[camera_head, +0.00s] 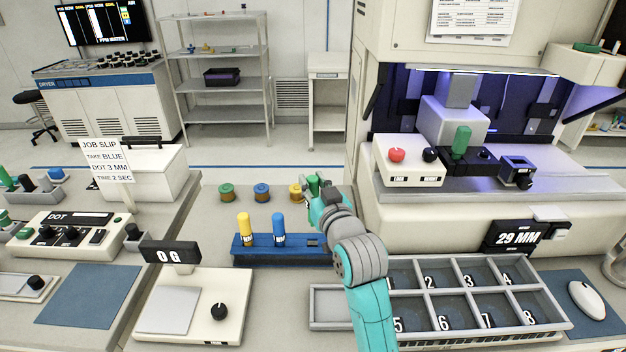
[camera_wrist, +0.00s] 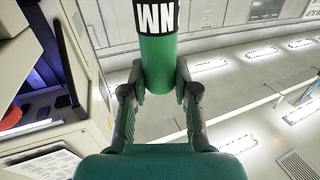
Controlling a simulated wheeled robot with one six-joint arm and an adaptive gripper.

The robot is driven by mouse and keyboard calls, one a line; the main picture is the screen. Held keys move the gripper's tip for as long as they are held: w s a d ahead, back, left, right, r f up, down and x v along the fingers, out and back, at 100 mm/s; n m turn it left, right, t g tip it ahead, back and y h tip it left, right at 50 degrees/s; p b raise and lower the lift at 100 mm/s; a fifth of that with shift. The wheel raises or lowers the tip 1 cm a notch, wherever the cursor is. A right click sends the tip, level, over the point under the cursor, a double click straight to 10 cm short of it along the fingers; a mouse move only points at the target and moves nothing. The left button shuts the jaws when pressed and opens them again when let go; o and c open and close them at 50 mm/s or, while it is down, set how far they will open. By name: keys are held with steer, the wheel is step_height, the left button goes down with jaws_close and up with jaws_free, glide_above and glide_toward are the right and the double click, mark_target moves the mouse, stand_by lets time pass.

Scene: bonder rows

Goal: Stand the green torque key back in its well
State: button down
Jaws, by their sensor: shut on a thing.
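My gripper (camera_wrist: 160,95) is shut on the green torque key (camera_wrist: 158,65), a green cylinder with a black band lettered in white, cut off by the top of the wrist view. In the head view my gripper (camera_head: 316,188) is above and behind the right end of the blue rack (camera_head: 282,258); the key is mostly hidden there by my arm. The rack holds a yellow key (camera_head: 245,229) and a blue key (camera_head: 279,230), both upright. A dark slot (camera_head: 313,242) shows at its right end, partly beside my arm, with no key standing in it.
Green (camera_head: 227,192), blue (camera_head: 262,192) and yellow (camera_head: 295,191) pots stand behind the rack. A numbered compartment tray (camera_head: 330,310) lies in front right, partly under my arm. A scale (camera_head: 175,310) is front left. The bonder (camera_head: 440,215) with a green handle (camera_head: 461,140) stands right.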

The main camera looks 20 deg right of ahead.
steer(key=shift+f, duration=5.4)
steer(key=c, duration=0.8)
jaws_free()
steer(key=s, duration=1.2)
steer(key=shift+d, duration=0.2)
